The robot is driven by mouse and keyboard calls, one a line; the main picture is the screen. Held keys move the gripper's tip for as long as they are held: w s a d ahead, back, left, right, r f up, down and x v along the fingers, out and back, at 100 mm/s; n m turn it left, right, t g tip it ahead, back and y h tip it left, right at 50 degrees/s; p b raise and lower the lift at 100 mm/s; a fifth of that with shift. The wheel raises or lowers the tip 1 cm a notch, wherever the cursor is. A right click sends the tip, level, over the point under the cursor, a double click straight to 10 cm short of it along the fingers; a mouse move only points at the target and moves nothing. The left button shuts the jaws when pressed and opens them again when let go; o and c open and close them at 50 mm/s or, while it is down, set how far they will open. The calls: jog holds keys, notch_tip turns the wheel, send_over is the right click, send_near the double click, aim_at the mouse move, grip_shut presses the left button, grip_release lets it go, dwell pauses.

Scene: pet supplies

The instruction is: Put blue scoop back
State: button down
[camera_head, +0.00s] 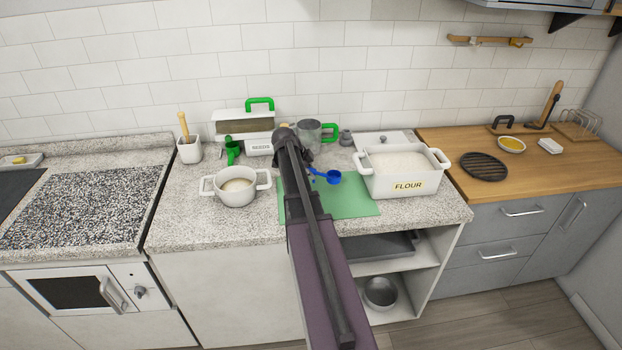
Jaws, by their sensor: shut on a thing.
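The blue scoop (332,177) is over the green mat (352,205), its cup to the right and its handle running left toward my arm. My gripper (309,165) is mostly hidden behind my dark arm; it is shut on the handle end of the scoop. I cannot tell whether the scoop touches the mat. A white container labelled FLOUR (408,184), filled with white powder, stands right of the mat. A white box labelled SEEDS (259,147) stands at the back, with a green scoop (232,150) by its left side.
A white two-handled pot (236,197) stands left of the mat. A clear cup with a green handle (310,133) and a small grey item (346,138) are behind the scoop. A white lid (385,139) lies behind the flour container. A white holder (189,150) stands at the left.

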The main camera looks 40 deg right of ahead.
jog(key=shift+w+d, duration=0.15)
jog(key=shift+w, duration=0.1)
jog(key=shift+w+d+f+b, duration=0.1)
jog(key=shift+w+f+b, duration=0.05)
jog(key=shift+f+b, duration=0.35)
jog(key=shift+w+d+f+b, duration=0.1)
jog(key=shift+w+f+b, duration=0.05)
jog(key=shift+f+b, duration=1.2)
jog(key=shift+f, duration=0.2)
jog(key=c, duration=0.5)
grip_release()
jog(key=shift+r, duration=0.1)
jog(key=shift+r, duration=0.1)
